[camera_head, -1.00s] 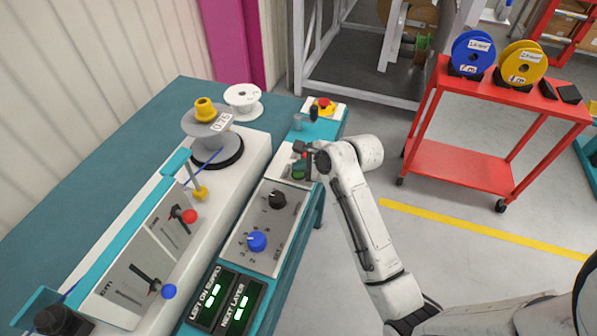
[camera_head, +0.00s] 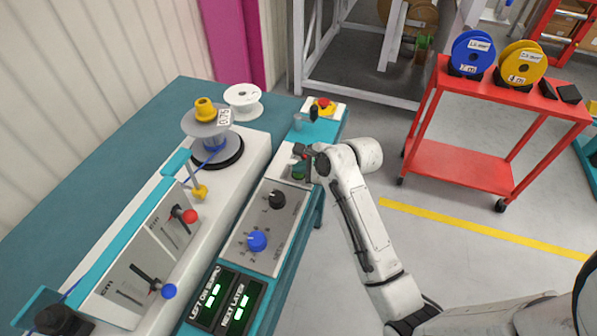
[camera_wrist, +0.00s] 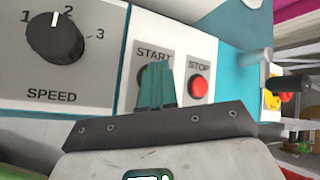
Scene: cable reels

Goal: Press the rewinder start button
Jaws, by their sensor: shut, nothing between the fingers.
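The START button's panel (camera_wrist: 152,54) is in the middle of the wrist view, and its round button is almost wholly hidden behind my fingers. The red STOP button (camera_wrist: 198,87) is clear, just right of the fingers.
The black SPEED knob (camera_wrist: 55,38) is left of START. A red emergency button (camera_head: 324,103) is at the bench's far end. The grey reel (camera_head: 207,122) labelled 0.75 stands on the rewinder. A red trolley (camera_head: 470,165) stands right, with open floor between.

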